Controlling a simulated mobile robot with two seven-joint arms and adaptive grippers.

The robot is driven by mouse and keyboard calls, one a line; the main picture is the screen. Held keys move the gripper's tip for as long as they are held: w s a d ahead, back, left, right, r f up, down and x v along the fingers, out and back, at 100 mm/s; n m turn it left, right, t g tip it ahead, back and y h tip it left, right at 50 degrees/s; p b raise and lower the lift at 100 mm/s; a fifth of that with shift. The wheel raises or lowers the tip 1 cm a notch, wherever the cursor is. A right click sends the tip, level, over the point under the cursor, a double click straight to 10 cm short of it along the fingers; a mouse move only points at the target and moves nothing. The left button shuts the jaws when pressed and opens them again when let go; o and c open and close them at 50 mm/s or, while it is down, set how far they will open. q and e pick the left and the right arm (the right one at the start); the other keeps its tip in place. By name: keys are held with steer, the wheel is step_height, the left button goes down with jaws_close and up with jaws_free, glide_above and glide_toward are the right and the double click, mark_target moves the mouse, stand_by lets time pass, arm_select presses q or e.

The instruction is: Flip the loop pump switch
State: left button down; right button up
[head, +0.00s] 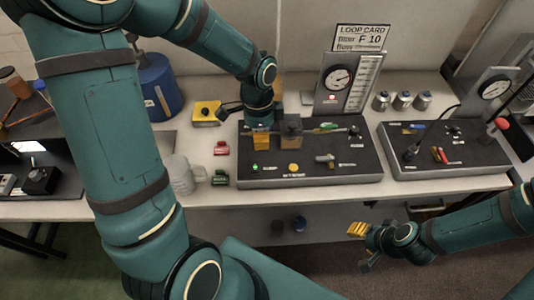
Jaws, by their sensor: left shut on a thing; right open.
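The black control panel (340,172) under the loop card sign lies on the bench. It carries a green button, a yellow knob (293,168), a grey lever-like part (325,158) and a green-handled part (327,127). The labels are too small to read, so I cannot tell which part is the loop pump switch. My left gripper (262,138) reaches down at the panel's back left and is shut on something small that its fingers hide. My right gripper (363,246) is open and empty, low in front of the bench, apart from the panel.
A second panel (455,165) with a gauge stands to the right. Several metal canisters (403,101) stand behind, beside the gauge board (345,85). A yellow box (206,112), a red block (221,148), a green block (220,178) and a pale mug (181,178) sit left of the panel.

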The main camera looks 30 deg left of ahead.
mark_target(260, 177)
arm_select(q)
steer(key=shift+a+r+m, duration=0.3)
steer(key=shift+a+r, duration=0.15)
steer(key=shift+r, duration=0.35)
steer(key=f, duration=0.4)
steer(key=s+f, duration=0.1)
steer(key=f, duration=0.4)
steer(key=d+f+b, duration=0.1)
steer(key=f, duration=0.4)
steer(key=shift+s+d, duration=0.1)
steer(key=shift+s, duration=0.3)
